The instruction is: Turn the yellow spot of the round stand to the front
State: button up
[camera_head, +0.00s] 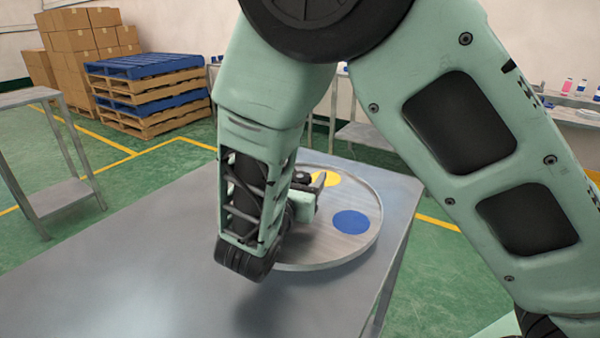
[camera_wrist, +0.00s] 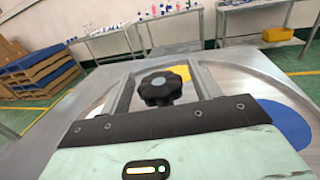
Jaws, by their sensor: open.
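The round stand (camera_head: 338,252) is a flat grey metal disc on the table, partly hidden behind my arm in the head view. Its yellow spot (camera_head: 326,179) lies on the far side, and its blue spot (camera_head: 351,222) lies nearer, on the right. A black lobed knob (camera_wrist: 160,88) rises from the disc. My gripper (camera_wrist: 161,73) is open, with one finger on each side of the knob and visible gaps to it. In the wrist view the yellow spot (camera_wrist: 181,72) is just beyond the knob and the blue spot (camera_wrist: 287,124) is at the right.
The grey table (camera_head: 120,270) is clear to the left and front of the stand. Stacked pallets (camera_head: 150,92) and cardboard boxes (camera_head: 85,45) stand on the floor at the back left. A side table (camera_head: 55,195) is at the far left.

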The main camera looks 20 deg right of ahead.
jog(key=shift+w+d, duration=0.45)
grip_shut()
